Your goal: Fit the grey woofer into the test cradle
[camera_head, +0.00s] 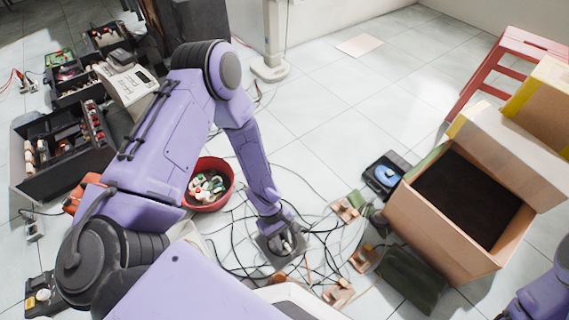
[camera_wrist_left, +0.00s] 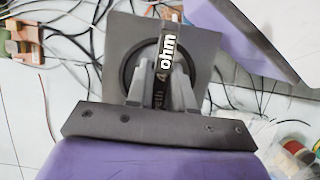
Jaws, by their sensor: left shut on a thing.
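Loose black cables (camera_head: 315,240) and small boards (camera_head: 345,210) surround the plate. A red bowl (camera_head: 226,200) stands left, an open cardboard box (camera_head: 408,215) right. Clear tiles lie farther back.

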